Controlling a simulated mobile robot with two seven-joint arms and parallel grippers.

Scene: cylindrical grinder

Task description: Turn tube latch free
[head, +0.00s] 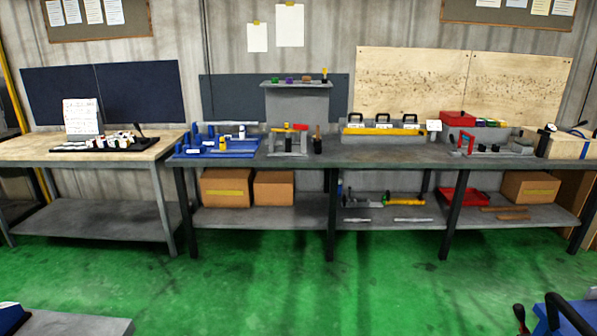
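No gripper of mine shows in the head view. I cannot tell which part is the tube latch; the fixtures are far off and small. A grey stand (296,102) at the middle of the long bench has a red part (300,127) and a dark upright handle on its lower front. A blue fixture (215,148) with upright blocks lies left of it. A grey fixture with a red upright frame (467,142) stands at the right of the bench.
The long dark bench (375,155) and a wooden-topped bench (40,149) stand along the wall. Cardboard boxes (226,188) and a red tray (464,195) are on the lower shelf. Green floor (290,285) is clear in front. Blue equipment (566,315) is at lower right.

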